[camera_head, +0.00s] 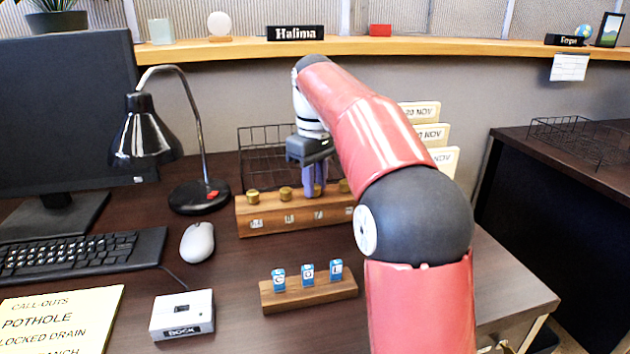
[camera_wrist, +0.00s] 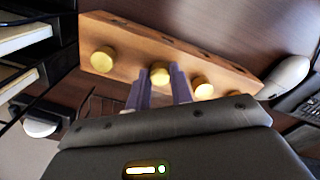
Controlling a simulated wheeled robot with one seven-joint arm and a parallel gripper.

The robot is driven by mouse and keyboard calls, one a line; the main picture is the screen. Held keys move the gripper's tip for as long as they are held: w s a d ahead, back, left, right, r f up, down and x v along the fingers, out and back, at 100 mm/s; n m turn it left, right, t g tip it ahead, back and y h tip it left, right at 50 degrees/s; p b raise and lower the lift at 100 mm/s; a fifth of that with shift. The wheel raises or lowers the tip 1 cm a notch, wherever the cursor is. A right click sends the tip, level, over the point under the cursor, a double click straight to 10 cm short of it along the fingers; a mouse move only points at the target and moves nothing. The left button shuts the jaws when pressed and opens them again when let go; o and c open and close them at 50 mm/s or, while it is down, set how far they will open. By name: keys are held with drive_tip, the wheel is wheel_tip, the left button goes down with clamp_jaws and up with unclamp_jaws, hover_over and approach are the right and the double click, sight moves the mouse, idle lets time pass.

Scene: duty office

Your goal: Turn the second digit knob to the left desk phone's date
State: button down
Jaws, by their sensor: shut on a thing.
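A wooden block (camera_head: 300,227) on the desk has a row of brass knobs, with small white marks on its front face, too small to read. From the left in the head view are the first knob (camera_head: 253,196), the second knob (camera_head: 285,193) and, at the far right, the fourth knob (camera_head: 344,186). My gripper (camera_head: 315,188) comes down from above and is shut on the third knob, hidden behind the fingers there. In the wrist view this gripped knob (camera_wrist: 159,74) shows between the purple fingers. I see no desk phone that I can identify.
A wire tray (camera_head: 262,150) stands behind the block, with cards reading NOV (camera_head: 432,134) to the right. In front are a smaller wooden stand (camera_head: 310,293) with three blue tags and a white box marked DOCK (camera_head: 182,313). A lamp (camera_head: 146,135) and mouse (camera_head: 197,242) stand left.

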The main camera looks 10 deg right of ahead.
drive_tip(key=c, duration=1.2)
unclamp_jaws()
drive_tip(key=shift+c, duration=0.2)
drive_tip(key=shift+r, duration=3.9)
